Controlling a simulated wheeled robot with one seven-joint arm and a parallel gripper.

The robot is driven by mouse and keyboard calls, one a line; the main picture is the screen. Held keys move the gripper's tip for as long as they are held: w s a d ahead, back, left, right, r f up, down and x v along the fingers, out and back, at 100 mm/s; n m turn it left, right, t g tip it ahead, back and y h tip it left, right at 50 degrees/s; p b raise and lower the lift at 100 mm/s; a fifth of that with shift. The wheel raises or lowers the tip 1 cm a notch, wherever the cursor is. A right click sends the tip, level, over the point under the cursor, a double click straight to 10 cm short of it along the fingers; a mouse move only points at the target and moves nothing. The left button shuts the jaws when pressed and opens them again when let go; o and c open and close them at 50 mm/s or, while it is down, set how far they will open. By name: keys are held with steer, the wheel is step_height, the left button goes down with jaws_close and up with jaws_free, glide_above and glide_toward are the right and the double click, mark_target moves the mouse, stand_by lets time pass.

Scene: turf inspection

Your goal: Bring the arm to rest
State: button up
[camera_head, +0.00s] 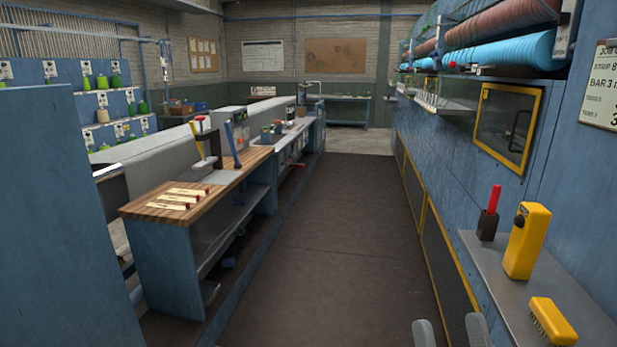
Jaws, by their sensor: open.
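My gripper (450,333) shows only as two grey rounded fingertips at the bottom edge, right of the middle. The fingertips stand apart with a clear gap, and nothing shows between them. The rest of my arm is below the picture and hidden. The fingertips appear just left of a grey shelf (505,293) on the right-hand blue machine. I cannot tell how far they are from it.
The shelf holds a yellow handheld device (527,241), a yellow brush (552,322) and a dark holder (487,225) with a red-handled tool. A wood-topped bench (225,176) stands at left, beside a blue panel (55,220). The dark aisle floor (335,240) is clear.

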steer(key=s+d+f+n+g+h, duration=0.1)
steer(key=s+f+g, duration=0.4)
steer(key=s+f, duration=0.6)
steer(key=s+d+f+g, duration=0.2)
steer(key=s+f+g, duration=0.4)
steer(key=s+f, duration=0.5)
steer(key=s, duration=0.4)
steer(key=shift+s+d+n+g+h, duration=0.25)
steer(key=shift+s+n+g+h, duration=0.05)
steer(key=shift+s+n+h, duration=0.1)
